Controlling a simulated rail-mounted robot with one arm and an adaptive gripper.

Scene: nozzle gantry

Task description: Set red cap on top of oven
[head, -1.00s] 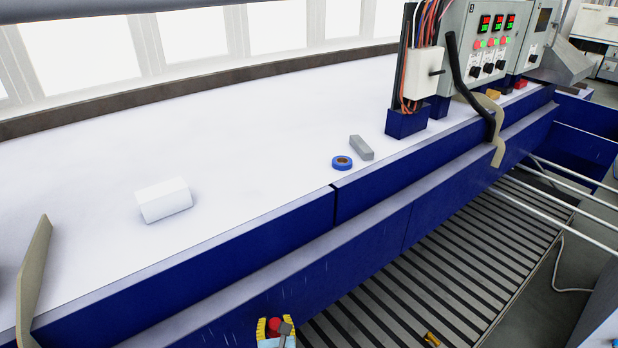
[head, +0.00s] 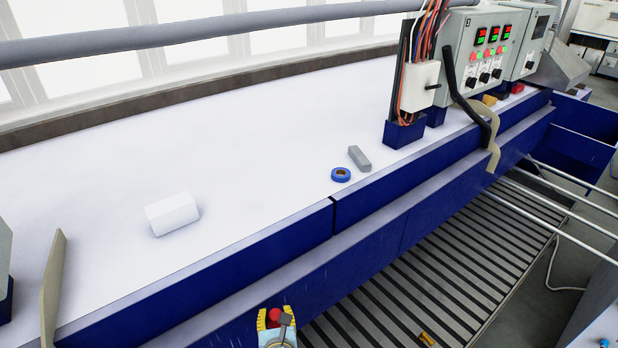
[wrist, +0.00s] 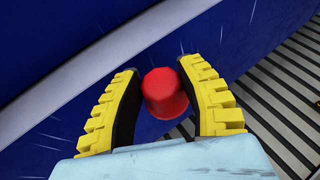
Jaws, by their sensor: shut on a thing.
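The red cap (head: 275,314) shows at the bottom of the head view, between the yellow fingers of my gripper (head: 275,317). In the wrist view the red cap (wrist: 165,93) sits between the black inner pads of my gripper (wrist: 160,68). The gripper is shut on it and holds it in front of the blue side of the long bench, above the slatted floor. I cannot tell for certain which thing is the oven. A white machine (head: 602,22) stands at the far upper right, partly cut off by the frame.
The white-topped bench (head: 250,120) holds a white block (head: 172,213), blue tape roll (head: 341,175) and grey block (head: 359,158). Grey control boxes (head: 490,45) with wires stand farther right. Rails (head: 570,200) cross the right side. The slatted floor (head: 400,290) is mostly clear.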

